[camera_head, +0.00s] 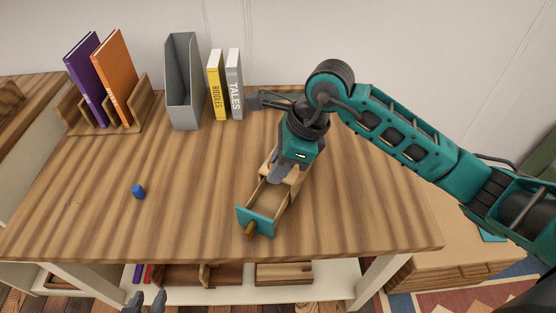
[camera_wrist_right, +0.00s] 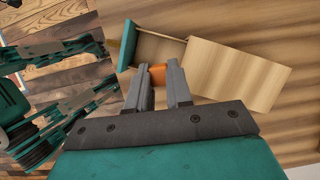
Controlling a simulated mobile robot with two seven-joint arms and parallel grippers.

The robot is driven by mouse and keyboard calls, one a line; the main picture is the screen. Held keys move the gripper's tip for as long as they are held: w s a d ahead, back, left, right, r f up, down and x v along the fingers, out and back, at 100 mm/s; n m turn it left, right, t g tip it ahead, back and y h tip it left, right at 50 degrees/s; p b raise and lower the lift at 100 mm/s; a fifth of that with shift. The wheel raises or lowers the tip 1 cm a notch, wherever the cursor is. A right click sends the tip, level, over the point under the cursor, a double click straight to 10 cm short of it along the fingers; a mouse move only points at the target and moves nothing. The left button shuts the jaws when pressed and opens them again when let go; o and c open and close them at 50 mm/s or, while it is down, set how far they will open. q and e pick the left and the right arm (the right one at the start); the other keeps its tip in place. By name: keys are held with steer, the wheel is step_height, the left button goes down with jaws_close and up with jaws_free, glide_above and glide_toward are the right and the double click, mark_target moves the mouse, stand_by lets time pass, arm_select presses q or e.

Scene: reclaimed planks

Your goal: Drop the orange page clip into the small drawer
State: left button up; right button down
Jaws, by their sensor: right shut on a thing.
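The orange page clip (camera_wrist_right: 158,74) is held between the fingertips of my right gripper (camera_wrist_right: 160,84) in the wrist view. In the head view my right gripper (camera_head: 274,172) hangs over the back of the small drawer, and the clip is hidden. The small drawer (camera_head: 257,221) is pulled out, with a teal front and a yellowish knob. Its open inside also shows in the wrist view (camera_wrist_right: 158,48), just beyond the fingertips. The drawer's wooden box (camera_wrist_right: 238,72) is mostly hidden under my arm in the head view. My left gripper (camera_head: 147,299) is at the bottom edge, fingers apart and empty.
A blue object (camera_head: 138,191) lies on the left of the desk (camera_head: 190,220). A book rack (camera_head: 140,122) with purple and orange books, a grey file holder (camera_head: 183,85), a yellow book (camera_head: 216,85) and a grey book (camera_head: 235,85) stand at the back.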

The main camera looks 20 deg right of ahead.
steer(key=c, duration=0.9)
jaws_free()
steer(key=shift+c, duration=0.2)
steer(key=shift+r, duration=0.1)
steer(key=v, duration=1.2)
steer(key=shift+d+r, duration=0.2)
steer(key=shift+r, duration=0.15)
steer(key=shift+s, duration=0.1)
